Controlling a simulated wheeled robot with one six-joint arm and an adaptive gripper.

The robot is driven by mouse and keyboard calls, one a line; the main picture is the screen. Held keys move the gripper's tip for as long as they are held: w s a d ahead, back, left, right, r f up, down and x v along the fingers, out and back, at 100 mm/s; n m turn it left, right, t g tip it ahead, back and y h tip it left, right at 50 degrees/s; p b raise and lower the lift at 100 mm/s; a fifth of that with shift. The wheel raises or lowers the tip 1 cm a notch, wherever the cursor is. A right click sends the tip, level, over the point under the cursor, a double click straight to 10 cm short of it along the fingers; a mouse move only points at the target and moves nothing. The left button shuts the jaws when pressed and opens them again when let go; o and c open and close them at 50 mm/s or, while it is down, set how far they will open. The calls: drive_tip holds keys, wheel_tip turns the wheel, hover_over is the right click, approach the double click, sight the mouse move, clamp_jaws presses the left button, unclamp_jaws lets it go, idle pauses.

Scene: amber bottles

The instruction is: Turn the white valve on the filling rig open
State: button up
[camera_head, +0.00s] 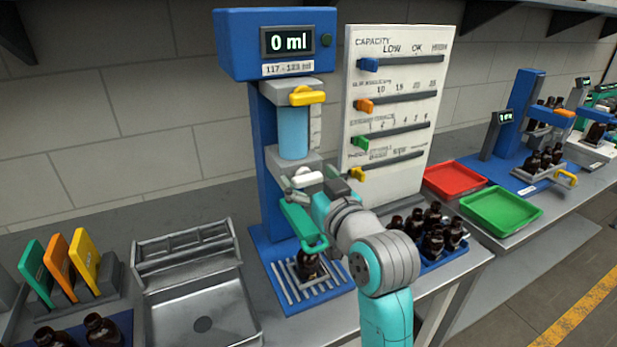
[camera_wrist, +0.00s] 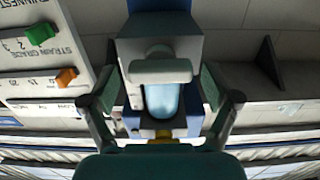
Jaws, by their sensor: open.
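The filling rig (camera_head: 262,150) is a blue stand with a clear tank of light blue liquid (camera_head: 293,133) and a display reading 0 ml. The white valve (camera_head: 306,178) is on the grey block below the tank. In the wrist view the white valve (camera_wrist: 160,70) is straight ahead, its handle lying crosswise. My gripper (camera_head: 309,190) is at the front of the valve. In the wrist view my gripper (camera_wrist: 162,84) is open, with one finger on each side of the valve and gaps between. A dark amber bottle (camera_head: 308,268) stands on the rig's grate, partly hidden by my gripper.
A yellow valve (camera_head: 308,96) is above the tank. A slider board (camera_head: 398,110) stands close to the right. Several amber bottles (camera_head: 432,238) fill a blue tray right of my arm. A steel sink (camera_head: 203,310) is at left. Red (camera_head: 455,179) and green (camera_head: 502,211) trays are at right.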

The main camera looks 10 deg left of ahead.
drive_tip(key=shift+w+a, duration=0.2)
drive_tip(key=shift+w, duration=0.05)
drive_tip(key=c, duration=1.2)
drive_tip(key=shift+o, duration=0.2)
